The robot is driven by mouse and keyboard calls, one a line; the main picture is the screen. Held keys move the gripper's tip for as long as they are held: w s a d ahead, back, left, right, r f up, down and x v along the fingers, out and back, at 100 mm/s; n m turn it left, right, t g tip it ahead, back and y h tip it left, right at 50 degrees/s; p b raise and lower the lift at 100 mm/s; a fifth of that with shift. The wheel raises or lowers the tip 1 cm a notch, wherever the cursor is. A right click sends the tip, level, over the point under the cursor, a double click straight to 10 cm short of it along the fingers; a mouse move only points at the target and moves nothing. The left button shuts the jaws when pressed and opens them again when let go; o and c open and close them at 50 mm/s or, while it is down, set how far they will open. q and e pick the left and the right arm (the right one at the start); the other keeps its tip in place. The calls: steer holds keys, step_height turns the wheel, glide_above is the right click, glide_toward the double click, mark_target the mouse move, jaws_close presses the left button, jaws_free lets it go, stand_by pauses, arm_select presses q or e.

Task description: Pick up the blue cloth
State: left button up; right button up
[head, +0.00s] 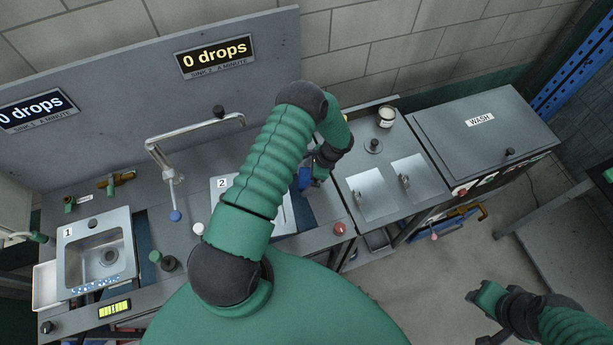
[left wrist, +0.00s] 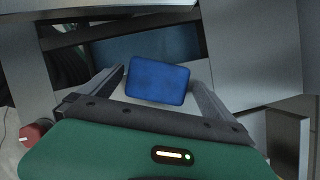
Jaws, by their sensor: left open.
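The blue cloth (left wrist: 158,81) shows in the left wrist view as a small, flat blue rectangle between the two fingers of my left gripper (left wrist: 152,88). The fingers stand apart on either side of it; whether either one touches it is unclear. In the head view my left gripper (head: 312,172) reaches down over the right side of sink 2. A bit of blue (head: 304,179) shows beside it, mostly hidden by the gripper and arm. My right gripper (head: 478,314) is at the lower right over the floor, its fingers apart and empty.
Sink 1 (head: 72,262) is at the left. A bent metal faucet (head: 172,180) stands left of my arm. Right of my gripper are two metal plates with knobs (head: 368,195), a small jar (head: 387,117) and the WASH box (head: 480,120). A red button (head: 340,229) is on the front edge.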

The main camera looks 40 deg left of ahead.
arm_select(q)
steer(key=shift+d, duration=0.1)
steer(key=shift+d+r, duration=0.1)
steer(key=c, duration=1.4)
steer(key=shift+r, duration=0.1)
